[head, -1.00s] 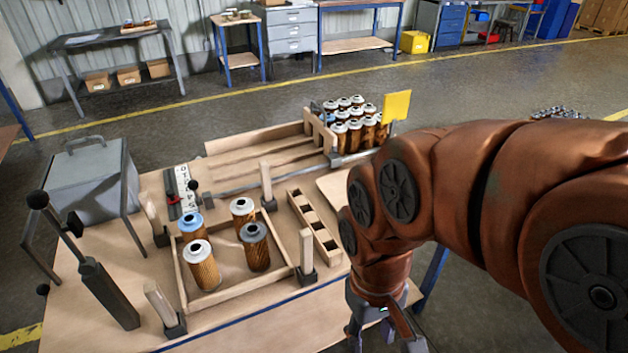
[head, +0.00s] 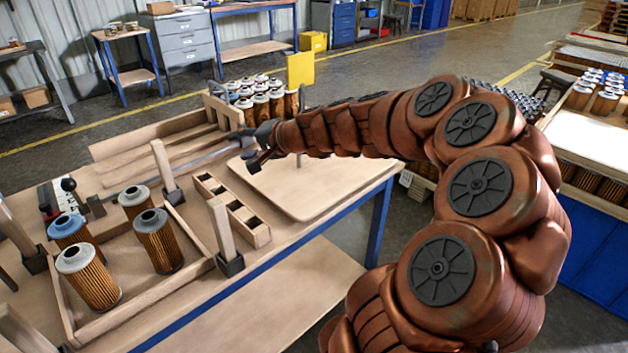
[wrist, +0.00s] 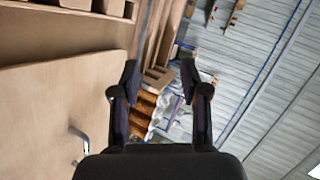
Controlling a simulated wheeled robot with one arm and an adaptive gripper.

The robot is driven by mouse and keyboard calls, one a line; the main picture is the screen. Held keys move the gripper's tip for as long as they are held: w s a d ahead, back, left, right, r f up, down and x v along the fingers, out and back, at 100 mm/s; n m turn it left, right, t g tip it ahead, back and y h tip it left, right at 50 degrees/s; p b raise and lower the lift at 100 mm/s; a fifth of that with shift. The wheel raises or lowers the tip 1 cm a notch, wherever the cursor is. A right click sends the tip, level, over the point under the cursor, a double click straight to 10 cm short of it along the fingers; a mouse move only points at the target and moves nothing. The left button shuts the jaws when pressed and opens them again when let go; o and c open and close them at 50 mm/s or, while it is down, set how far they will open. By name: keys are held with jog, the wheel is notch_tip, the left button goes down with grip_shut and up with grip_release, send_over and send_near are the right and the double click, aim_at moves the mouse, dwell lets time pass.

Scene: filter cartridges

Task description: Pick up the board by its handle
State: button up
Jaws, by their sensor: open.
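The board (head: 335,190) is a flat, pale wooden panel lying on the right part of the workbench. It fills the left of the wrist view (wrist: 50,105), where a bent metal handle (wrist: 79,136) stands up from its face. My arm partly covers the board in the head view, and I cannot make out the handle clearly there. My gripper (head: 260,153) is above the board's left end. In the wrist view my gripper (wrist: 160,80) has its fingers spread with nothing held between them; the handle is outside them, to the lower left.
A slotted wooden block (head: 232,208) lies left of the board. A tray (head: 140,292) holds several filter cartridges, with upright posts (head: 226,235) around it. More cartridges (head: 262,100) stand packed behind the board. Open floor lies beyond the bench.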

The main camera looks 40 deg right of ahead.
jog(key=s+d+f+m+t+h+b, duration=0.1)
jog(key=d+f+m+h, duration=0.15)
jog(key=d, duration=0.45)
jog(key=d+f+m+h+b, duration=0.1)
jog(key=d+f+m, duration=0.15)
jog(key=d, duration=0.45)
jog(key=m+h+b, duration=0.2)
jog(key=m+h, duration=0.1)
send_over(320, 166)
jog(key=s+a, duration=0.1)
jog(key=s, duration=0.2)
notch_tip(320, 166, down, 4)
jog(key=shift+a, duration=0.1)
jog(key=shift+d+f, duration=0.1)
jog(key=shift+d, duration=0.2)
jog(key=shift+x, duration=3.75)
jog(key=shift+d, duration=0.1)
grip_shut()
